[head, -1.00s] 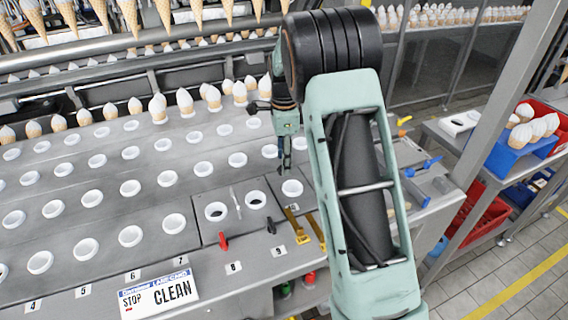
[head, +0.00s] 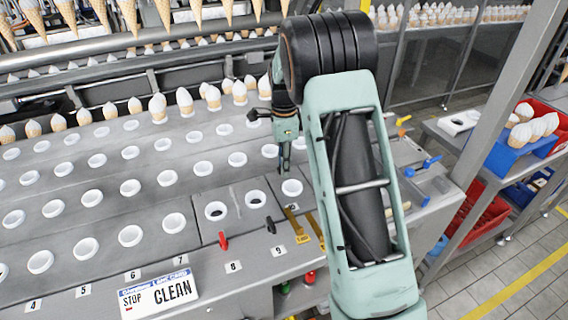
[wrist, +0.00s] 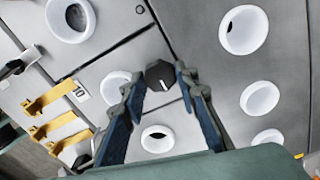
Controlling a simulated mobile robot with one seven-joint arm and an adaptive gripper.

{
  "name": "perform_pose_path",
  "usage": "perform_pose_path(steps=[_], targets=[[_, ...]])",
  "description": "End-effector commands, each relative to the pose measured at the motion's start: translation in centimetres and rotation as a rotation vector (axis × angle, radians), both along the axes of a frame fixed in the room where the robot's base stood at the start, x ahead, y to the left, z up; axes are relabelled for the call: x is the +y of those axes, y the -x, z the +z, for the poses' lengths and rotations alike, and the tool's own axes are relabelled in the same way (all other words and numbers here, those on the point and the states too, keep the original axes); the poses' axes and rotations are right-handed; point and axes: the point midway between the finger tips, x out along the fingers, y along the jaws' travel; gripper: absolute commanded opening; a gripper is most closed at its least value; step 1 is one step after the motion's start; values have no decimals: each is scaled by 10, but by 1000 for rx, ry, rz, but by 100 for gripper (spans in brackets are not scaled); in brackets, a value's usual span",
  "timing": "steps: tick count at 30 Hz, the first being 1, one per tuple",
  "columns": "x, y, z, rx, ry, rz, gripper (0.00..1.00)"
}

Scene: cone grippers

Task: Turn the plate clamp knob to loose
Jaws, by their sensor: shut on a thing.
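The plate clamp knob is a small dark knob (wrist: 159,75) with a white pointer line, set on the grey plate in the wrist view. Its line points toward the bottom of that view, slightly to the right. My gripper (wrist: 161,84) has its two blue-grey fingers on either side of the knob, shut on it. In the head view my gripper (head: 284,165) points down onto the plate near the right end of the hole rows. The knob is hidden there.
White-rimmed holes (head: 292,188) surround the gripper. Yellow levers (head: 297,224), a red lever (head: 223,241) and a black lever (head: 271,225) line the front edge. Blue-handled tools (head: 423,166) lie to the right. Cones (head: 185,101) stand behind.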

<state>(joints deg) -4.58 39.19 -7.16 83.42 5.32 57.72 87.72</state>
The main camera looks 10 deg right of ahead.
Motion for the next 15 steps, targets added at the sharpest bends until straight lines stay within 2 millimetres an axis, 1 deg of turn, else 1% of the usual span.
perform_pose_path(steps=[8,15], targets=[[0,0,0,0,0,66,4],[0,0,0,-1,-2,232,4]])
